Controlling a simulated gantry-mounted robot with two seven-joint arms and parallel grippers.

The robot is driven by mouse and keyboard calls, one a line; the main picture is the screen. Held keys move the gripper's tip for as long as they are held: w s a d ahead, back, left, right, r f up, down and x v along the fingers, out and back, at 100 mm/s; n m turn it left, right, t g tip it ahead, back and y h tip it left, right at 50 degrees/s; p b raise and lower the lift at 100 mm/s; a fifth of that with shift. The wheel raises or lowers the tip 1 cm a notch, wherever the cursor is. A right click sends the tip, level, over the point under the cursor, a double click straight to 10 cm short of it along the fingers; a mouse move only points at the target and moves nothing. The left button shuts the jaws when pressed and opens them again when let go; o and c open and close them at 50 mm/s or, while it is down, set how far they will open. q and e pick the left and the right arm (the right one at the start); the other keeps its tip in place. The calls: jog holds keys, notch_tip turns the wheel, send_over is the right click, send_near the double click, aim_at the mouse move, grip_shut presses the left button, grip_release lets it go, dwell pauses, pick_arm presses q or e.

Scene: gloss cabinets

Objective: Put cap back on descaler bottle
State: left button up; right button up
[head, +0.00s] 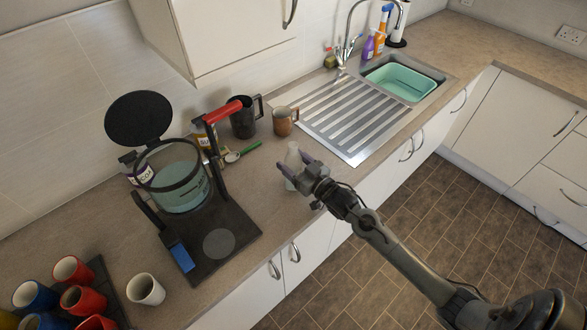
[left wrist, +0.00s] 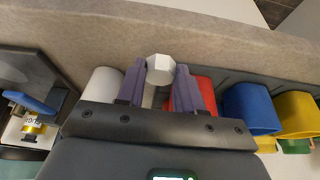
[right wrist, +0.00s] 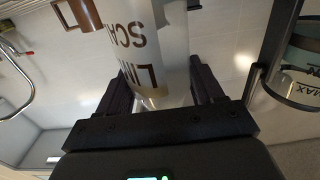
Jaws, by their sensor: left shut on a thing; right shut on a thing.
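The descaler bottle (head: 293,157) is pale and translucent, standing roughly upright at the counter's front edge in the head view. My right gripper (head: 295,172) is shut around it. In the right wrist view the bottle (right wrist: 150,45), with brown lettering, fills the space between the dark fingers; its top is out of that frame. A white faceted cap (left wrist: 160,68) is pinched between the purple fingertips of my left gripper (left wrist: 160,75) in the left wrist view. My left gripper and the cap do not show in the head view, so their distance from the bottle is hidden.
Several coloured mugs (head: 72,270) and a white mug (head: 146,289) are at lower left. A copper mug (head: 284,121) and a dark pitcher (head: 244,119) stand behind; the draining board (head: 350,115) lies beyond.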

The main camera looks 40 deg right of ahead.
pick_arm(q)
jog(key=shift+f, duration=0.35)
pick_arm(e)
jog(key=shift+f, duration=0.25)
jog(key=shift+f, duration=0.15)
jog(key=o, duration=1.5)
